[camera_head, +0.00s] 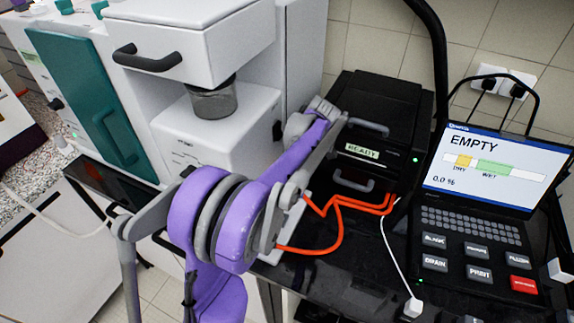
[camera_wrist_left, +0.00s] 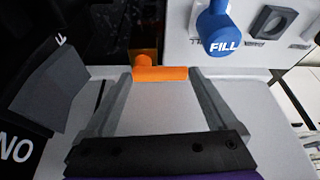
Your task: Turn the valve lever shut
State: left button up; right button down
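An orange lever (camera_wrist_left: 165,73) with a round stub at its left shows in the left wrist view, lying crosswise at the fingertips. I take it for the valve lever. My left gripper (camera_wrist_left: 161,79) has its two grey fingers wide apart, with the orange bar spanning the gap between their tips. I cannot tell whether the fingers touch its ends. In the head view my purple and grey left arm fills the middle and hides the lever; the gripper does not show clearly there. My right gripper is in neither view.
A blue FILL handle (camera_wrist_left: 222,30) hangs just right of the lever. In the head view, a black box marked READY (camera_head: 377,118) stands behind my arm, orange tubing (camera_head: 335,232) runs beside it, and a console (camera_head: 480,175) reading EMPTY, 0.0 %, stands at right.

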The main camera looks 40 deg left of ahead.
pick_arm(q)
jog(key=c, duration=0.3)
jog(key=shift+s+a+m+t, duration=0.15)
jog(key=shift+m+t, duration=0.15)
jog(key=shift+m, duration=0.5)
jog(key=shift+c, duration=0.4)
jog(key=o, duration=1.1)
jog(key=shift+c, duration=0.2)
jog(key=v, duration=1.1)
jog(key=shift+f, duration=0.15)
